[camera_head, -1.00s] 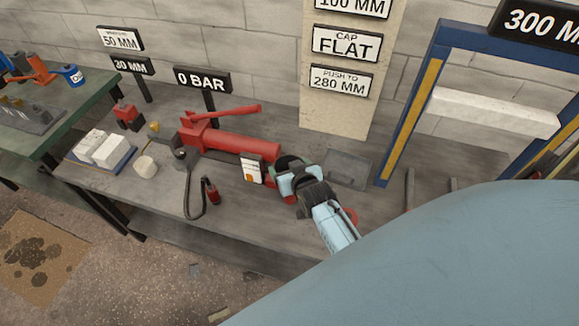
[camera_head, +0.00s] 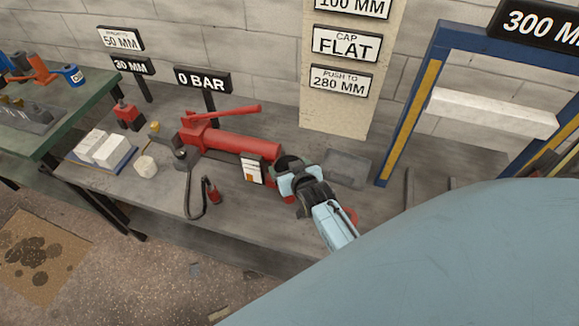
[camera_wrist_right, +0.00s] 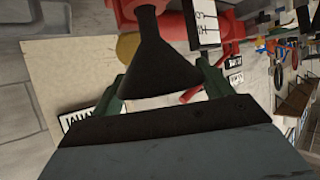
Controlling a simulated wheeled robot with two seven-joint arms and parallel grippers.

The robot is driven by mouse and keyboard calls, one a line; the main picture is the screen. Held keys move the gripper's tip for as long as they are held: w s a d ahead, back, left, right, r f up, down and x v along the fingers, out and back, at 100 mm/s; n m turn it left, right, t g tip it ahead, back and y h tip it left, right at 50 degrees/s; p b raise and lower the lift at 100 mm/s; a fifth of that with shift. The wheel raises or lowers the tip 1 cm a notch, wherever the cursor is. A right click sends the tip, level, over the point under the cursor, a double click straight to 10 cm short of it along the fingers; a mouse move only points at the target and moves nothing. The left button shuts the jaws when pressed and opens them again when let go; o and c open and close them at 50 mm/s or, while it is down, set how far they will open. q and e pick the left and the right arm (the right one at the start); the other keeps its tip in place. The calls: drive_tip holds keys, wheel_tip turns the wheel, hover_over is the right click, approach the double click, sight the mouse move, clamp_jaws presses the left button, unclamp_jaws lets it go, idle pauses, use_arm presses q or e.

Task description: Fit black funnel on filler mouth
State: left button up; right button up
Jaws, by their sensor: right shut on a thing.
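The black funnel (camera_wrist_right: 152,62) is held between the green fingers of my right gripper (camera_wrist_right: 158,88) in the right wrist view. Its narrow end points to the top of that picture, towards red parts. In the head view the funnel (camera_head: 288,163) shows as a dark round shape at the fingertips of my right gripper (camera_head: 292,177). It is beside the right end of the red pump's cylinder (camera_head: 240,146). I cannot make out the filler mouth or tell whether the funnel touches it. My left gripper is not in view.
A black hose (camera_head: 188,195) lies in front of the pump. A grey tray (camera_head: 347,168) and blue frame (camera_head: 412,105) are to the right. The bench front (camera_head: 260,218) has free room.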

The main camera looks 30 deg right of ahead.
drive_tip(key=shift+f+b, duration=0.85)
drive_tip(key=shift+f, duration=0.55)
drive_tip(key=o, duration=1)
drive_tip(key=shift+c, duration=0.2)
drive_tip(key=shift+s, duration=0.1)
drive_tip(key=p+v, duration=0.1)
drive_tip(key=v, duration=1.2)
drive_tip(key=shift+p, duration=0.35)
drive_tip(key=shift+r, duration=0.1)
